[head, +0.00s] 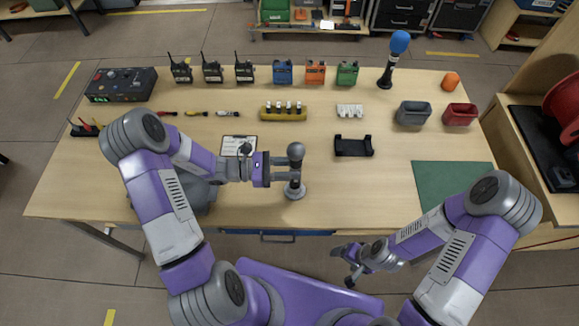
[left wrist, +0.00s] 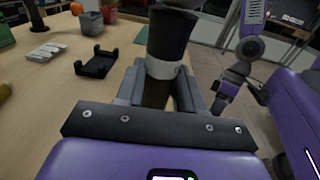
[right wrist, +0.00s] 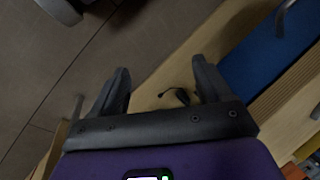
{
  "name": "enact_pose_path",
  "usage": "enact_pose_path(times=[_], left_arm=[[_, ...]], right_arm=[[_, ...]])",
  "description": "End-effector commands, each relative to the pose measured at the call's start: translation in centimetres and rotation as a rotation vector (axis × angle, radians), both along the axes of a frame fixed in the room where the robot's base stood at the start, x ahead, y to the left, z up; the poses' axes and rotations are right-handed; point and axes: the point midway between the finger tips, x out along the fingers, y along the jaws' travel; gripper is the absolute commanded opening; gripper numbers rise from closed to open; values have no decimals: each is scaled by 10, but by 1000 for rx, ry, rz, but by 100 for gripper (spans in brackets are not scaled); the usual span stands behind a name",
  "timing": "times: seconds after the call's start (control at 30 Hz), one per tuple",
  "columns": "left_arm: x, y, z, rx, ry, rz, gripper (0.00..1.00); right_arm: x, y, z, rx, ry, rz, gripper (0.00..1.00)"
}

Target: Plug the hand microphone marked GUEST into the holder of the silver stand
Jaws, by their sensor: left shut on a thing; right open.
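A hand microphone with a grey ball head (head: 295,151) is upright in my left gripper (head: 280,173). In the left wrist view its dark body (left wrist: 168,38) with a pale band is between the shut fingers. The round base of a silver stand (head: 295,190) is on the table directly below it. The fingers hide the join, so I cannot tell whether the microphone is in the holder. No GUEST marking is readable. My right gripper (head: 356,264) is open and empty, low in front of the table; its spread fingers show in the right wrist view (right wrist: 160,82).
A black cradle (head: 354,147) lies right of the stand and a clipboard (head: 238,147) behind the left gripper. A blue-topped microphone (head: 399,42) stands at the back. Grey (head: 412,113) and red (head: 460,115) bins are right. A green mat (head: 453,184) lies front right.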

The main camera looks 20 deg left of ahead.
Motion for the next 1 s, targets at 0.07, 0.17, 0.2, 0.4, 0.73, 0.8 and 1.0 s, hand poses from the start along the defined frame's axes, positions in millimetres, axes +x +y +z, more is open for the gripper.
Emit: enact_pose_path(times=[0.07,0.17,0.2,0.4,0.73,0.8,1.0], left_arm=[[0,0,-2,-1,-1,0,0],[0,0,-4,-1,-1,0,0],[0,0,-5,-1,-1,0,0],[0,0,-10,-1,-1,0,0],[0,0,-17,-1,0,0,0],[0,0,-16,-1,-1,0,46],[0,0,-16,0,-1,0,67]], right_arm=[[0,0,-2,0,0,0,78],[0,0,-4,0,0,0,78],[0,0,-4,0,0,0,78],[0,0,-7,0,0,0,78],[0,0,-13,0,0,0,78],[0,0,-12,0,0,0,78],[0,0,-12,0,0,0,78]])
